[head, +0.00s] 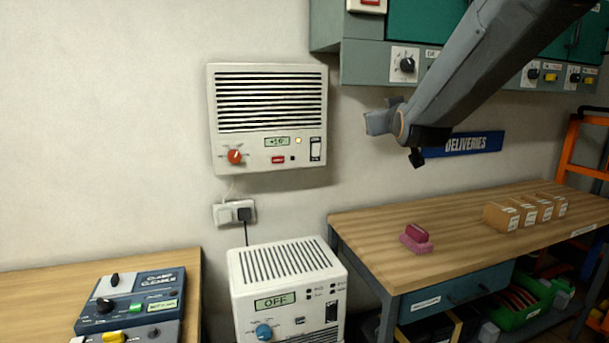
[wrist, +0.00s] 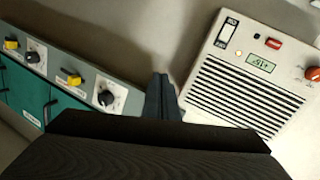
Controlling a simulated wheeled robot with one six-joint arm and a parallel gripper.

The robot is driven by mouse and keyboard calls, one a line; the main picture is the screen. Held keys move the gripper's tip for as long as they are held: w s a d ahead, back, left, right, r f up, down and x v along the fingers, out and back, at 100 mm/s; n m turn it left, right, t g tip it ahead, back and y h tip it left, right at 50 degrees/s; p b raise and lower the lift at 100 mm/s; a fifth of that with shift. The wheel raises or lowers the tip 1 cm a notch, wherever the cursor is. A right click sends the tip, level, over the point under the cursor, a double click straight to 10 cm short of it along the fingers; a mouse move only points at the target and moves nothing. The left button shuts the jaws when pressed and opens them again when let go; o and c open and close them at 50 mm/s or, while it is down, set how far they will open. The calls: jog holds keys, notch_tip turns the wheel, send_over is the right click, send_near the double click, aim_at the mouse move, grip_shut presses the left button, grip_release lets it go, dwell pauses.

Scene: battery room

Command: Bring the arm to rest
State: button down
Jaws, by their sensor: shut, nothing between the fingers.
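My arm reaches in from the upper right of the head view. My gripper (head: 378,122) is at its end, held in the air in front of the wall, right of the white wall heater unit (head: 270,117) and above the right workbench. It is shut and empty. In the wrist view the closed fingers (wrist: 160,98) show at the middle, between the teal cabinet's panel and the wall unit (wrist: 250,75). The gripper touches nothing that I can see.
A teal cabinet (head: 425,25) with knobs hangs behind my arm. A white floor unit (head: 285,275) reads OFF. A dark device (head: 130,300) sits on the left table.

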jog(key=s+f+m+g, duration=0.1)
jog(key=s+f+g, duration=0.5)
jog(key=f, duration=0.7)
jog(key=s+f+g, duration=0.3)
jog(key=s+f, duration=0.6)
jog(key=f, duration=0.4)
jog(key=s+f+g, duration=0.4)
jog(key=s+f, duration=0.1)
jog(key=s, duration=0.5)
jog(key=s+f+m+g, duration=0.1)
jog(key=s+f+g, duration=0.2)
jog(key=s+f, duration=0.3)
jog(key=s, duration=0.5)
jog(key=shift+m+g, duration=0.3)
jog(key=shift+g, duration=0.1)
jog(key=shift+f, duration=0.1)
